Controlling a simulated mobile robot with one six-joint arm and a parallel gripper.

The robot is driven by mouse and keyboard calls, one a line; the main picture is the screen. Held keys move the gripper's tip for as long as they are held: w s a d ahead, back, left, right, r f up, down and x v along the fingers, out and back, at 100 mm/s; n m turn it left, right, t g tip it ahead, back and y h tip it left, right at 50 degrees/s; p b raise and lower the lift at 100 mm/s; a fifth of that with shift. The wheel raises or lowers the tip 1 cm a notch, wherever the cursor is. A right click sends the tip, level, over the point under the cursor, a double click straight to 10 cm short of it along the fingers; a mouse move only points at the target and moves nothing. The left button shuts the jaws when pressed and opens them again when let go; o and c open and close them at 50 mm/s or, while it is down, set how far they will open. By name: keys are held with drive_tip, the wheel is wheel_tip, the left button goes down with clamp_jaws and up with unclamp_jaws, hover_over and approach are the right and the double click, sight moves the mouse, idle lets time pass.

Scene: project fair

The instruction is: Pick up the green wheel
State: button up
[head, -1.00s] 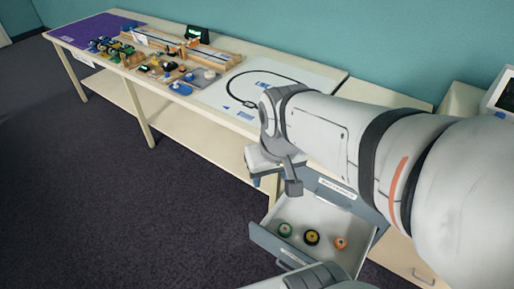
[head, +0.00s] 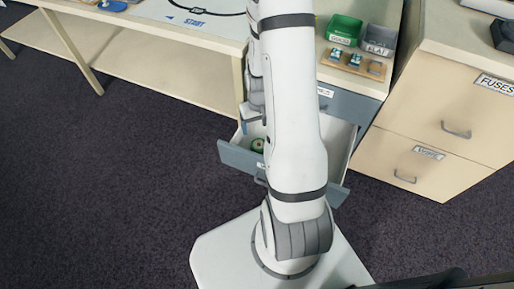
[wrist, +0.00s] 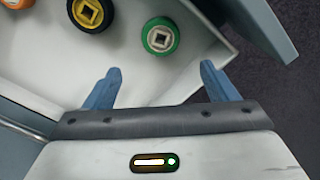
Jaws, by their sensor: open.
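The green wheel (wrist: 160,36) lies in the open drawer, its square hub facing up, near the drawer's corner in the wrist view. The drawer (head: 240,160) is pulled out below the table.
The drawer's wall (wrist: 262,28) stands close to the right of the green wheel. A green bin (head: 344,29) and a grey bin (head: 381,38) stand on the top above the drawer. A cabinet labelled FUSES (head: 470,120) is at the right. Open dark floor lies to the left.

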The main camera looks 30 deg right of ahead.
hover_over(259, 142)
wheel_tip(259, 142, down, 4)
drive_tip(key=shift+s+f+b, duration=0.15)
drive_tip(key=shift+f+b, duration=0.05)
drive_tip(key=shift+b, duration=0.2)
drive_tip(key=f, duration=0.1)
drive_tip(key=f+b, duration=0.1)
drive_tip(key=f, duration=0.3)
drive_tip(key=shift+s+a+f+b, duration=0.1)
drive_tip(key=shift+s+a+b, duration=0.2)
drive_tip(key=c, duration=1)
